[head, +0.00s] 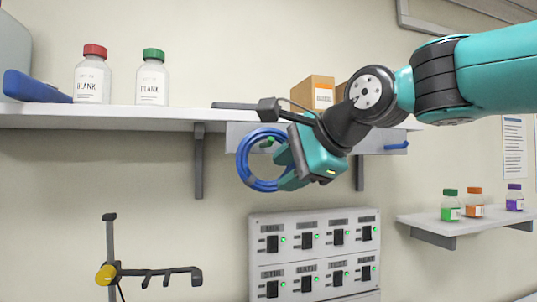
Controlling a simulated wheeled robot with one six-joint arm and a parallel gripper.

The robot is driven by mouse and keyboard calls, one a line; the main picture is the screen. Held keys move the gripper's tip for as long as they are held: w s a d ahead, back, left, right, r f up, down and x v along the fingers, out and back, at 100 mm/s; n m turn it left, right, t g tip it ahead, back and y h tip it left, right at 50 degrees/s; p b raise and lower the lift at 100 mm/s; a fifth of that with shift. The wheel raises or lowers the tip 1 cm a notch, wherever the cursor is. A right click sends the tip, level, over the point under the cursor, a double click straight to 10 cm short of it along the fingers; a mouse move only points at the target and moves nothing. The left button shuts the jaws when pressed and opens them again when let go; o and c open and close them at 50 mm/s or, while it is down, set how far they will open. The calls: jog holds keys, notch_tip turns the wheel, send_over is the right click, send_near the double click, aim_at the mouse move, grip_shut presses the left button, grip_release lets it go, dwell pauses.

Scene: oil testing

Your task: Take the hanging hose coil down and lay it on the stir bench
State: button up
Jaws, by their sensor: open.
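The blue hose coil (243,164) hangs as a ring below the wall shelf, in front of a grey rail panel. A small green peg end shows inside the top of the ring. My gripper (281,168) is open at the coil's right side, with its teal fingers overlapping that side in the picture. I cannot tell whether the fingers touch the hose. Part of the coil's right side is hidden by the gripper. I cannot make out the stir bench in this view.
The shelf (130,113) above holds two BLANK bottles, a blue item and cardboard boxes. A switch panel (314,258) is below the coil. A stand with a yellow knob (105,275) is lower left. A right shelf (470,223) holds three small bottles.

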aim_at(272, 182)
jog(key=p+x, duration=0.1)
jog(key=x, duration=0.2)
jog(key=shift+w+a+f, duration=0.1)
jog(key=shift+w+a, duration=0.1)
jog(key=shift+c, duration=0.2)
jog(key=c, duration=0.7)
